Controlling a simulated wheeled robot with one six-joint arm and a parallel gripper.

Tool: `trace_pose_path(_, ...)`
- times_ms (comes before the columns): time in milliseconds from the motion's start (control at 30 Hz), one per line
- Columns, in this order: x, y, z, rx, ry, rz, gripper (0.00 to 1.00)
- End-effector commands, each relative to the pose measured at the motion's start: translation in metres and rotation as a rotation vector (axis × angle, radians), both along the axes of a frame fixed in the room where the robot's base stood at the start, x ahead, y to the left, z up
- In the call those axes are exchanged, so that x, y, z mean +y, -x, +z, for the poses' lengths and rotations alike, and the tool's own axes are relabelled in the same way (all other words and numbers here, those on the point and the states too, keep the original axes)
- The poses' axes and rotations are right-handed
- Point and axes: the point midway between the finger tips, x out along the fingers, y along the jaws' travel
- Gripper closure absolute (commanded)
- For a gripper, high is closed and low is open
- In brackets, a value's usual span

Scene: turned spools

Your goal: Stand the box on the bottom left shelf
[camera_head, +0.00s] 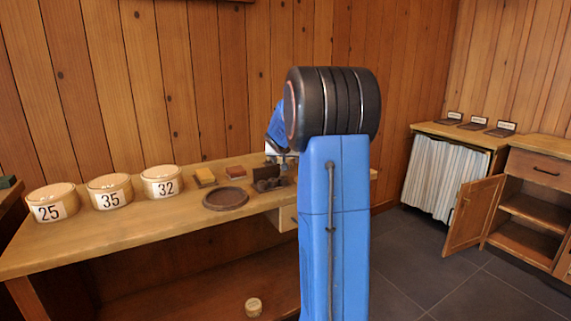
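My blue arm rises in the middle of the view and bends over towards the workbench. Only a small part of its far end, near my gripper (284,151), shows beside the dark joint. The fingers are hidden or too small to tell open from shut, and I cannot tell if they hold anything. No thing is clearly marked as the box. An open cabinet (529,209) at the right has two open shelf levels, an upper shelf (533,211) and a bottom shelf (521,242). The part of both that I see looks empty.
Round tubs marked 25 (49,204), 35 (109,191) and 32 (161,182) stand on the workbench (150,229), near a dark round tray (226,198). A small pale round piece (254,307) sits below. The cabinet door (473,215) hangs open over the floor.

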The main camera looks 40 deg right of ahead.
Motion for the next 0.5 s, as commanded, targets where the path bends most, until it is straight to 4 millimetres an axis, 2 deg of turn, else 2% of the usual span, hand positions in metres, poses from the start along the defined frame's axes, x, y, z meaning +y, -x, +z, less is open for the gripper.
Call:
trace_pose_path(100,-0.0064,-0.0061,-0.0074,0.001,0.000,0.001,0.35)
trace_pose_path(333,-0.0075,-0.0072,-0.0082,0.000,0.000,0.001,0.35)
trace_pose_path(367,-0.0075,-0.0072,-0.0082,0.000,0.000,0.001,0.40)
trace_pose_path(467,-0.0074,-0.0071,-0.0082,0.000,0.000,0.001,0.64)
trace_pose_path(500,-0.0074,-0.0071,-0.0082,0.000,0.000,0.001,0.67)
